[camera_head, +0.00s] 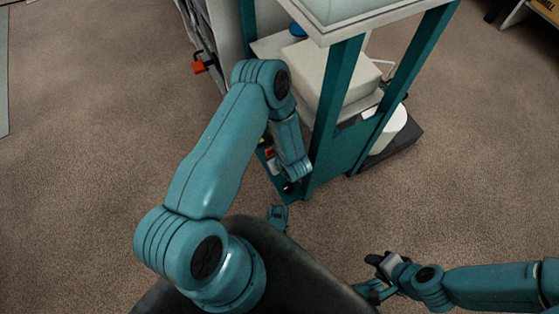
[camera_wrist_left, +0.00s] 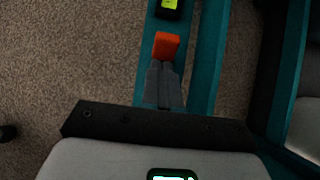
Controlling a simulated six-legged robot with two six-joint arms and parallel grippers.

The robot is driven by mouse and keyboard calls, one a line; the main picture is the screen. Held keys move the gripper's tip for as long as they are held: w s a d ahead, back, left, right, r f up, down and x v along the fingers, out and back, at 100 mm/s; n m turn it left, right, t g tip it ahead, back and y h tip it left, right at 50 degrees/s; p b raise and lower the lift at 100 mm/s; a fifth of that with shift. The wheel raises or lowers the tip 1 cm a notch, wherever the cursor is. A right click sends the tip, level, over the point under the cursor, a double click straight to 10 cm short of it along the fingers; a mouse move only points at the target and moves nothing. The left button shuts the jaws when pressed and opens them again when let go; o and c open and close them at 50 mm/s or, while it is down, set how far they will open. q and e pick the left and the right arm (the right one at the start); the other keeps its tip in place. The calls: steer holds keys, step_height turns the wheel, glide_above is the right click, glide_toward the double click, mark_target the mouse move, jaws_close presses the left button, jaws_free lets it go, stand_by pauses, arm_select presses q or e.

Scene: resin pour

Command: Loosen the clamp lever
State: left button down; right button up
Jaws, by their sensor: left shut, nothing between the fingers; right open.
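In the left wrist view an orange block (camera_wrist_left: 167,45), which may be the clamp lever, sits on a teal frame bar (camera_wrist_left: 207,65). My left gripper (camera_wrist_left: 163,66) is shut and empty, with its grey fingertips at the near end of the block. I cannot tell whether they touch it. In the head view a small orange-red part (camera_head: 270,152) shows beside my left forearm, on the lower teal stand; the left fingers are hidden there. My right gripper (camera_head: 372,276) is open and empty above the carpet at the lower right, away from the stand.
A grey cabinet (camera_head: 222,35) with another orange part (camera_head: 198,67) stands behind.

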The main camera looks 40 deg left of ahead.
arm_select(q)
steer(key=shift+s+d, duration=0.15)
steer(key=shift+d, duration=0.05)
steer(key=shift+r+p, duration=0.4)
steer(key=shift+r, duration=0.35)
arm_select(e)
steer(key=shift+s+r, duration=0.2)
steer(key=shift+r, duration=0.15)
